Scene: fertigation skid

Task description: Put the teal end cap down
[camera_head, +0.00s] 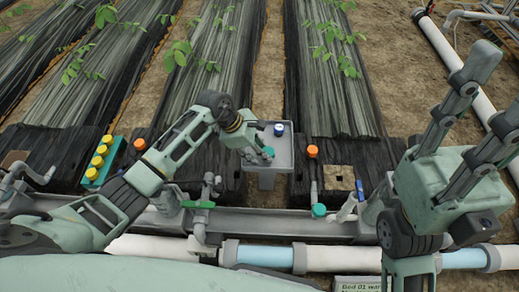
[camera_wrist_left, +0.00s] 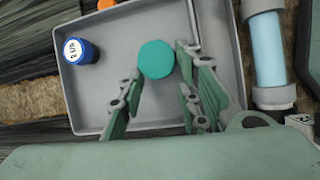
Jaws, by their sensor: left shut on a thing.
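The teal end cap (camera_wrist_left: 156,59) is a round disc at the fingertips of my left gripper (camera_wrist_left: 165,72). In the head view my left gripper (camera_head: 262,156) is over the grey tray (camera_head: 283,160), with the teal cap (camera_head: 267,152) showing at its tips. The gripper is shut on the cap; whether the cap touches the tray floor I cannot tell. A blue cap (camera_head: 279,129) with a white label stands in the tray, and in the wrist view this blue cap (camera_wrist_left: 81,51) is left of the teal one. My right gripper (camera_head: 494,92) is open and empty at the right.
Orange caps stand left (camera_head: 140,144) and right (camera_head: 312,151). A teal rack (camera_head: 91,183) holds several yellow caps. Pipes run across the front. The tray (camera_wrist_left: 105,105) has bare floor around the caps.

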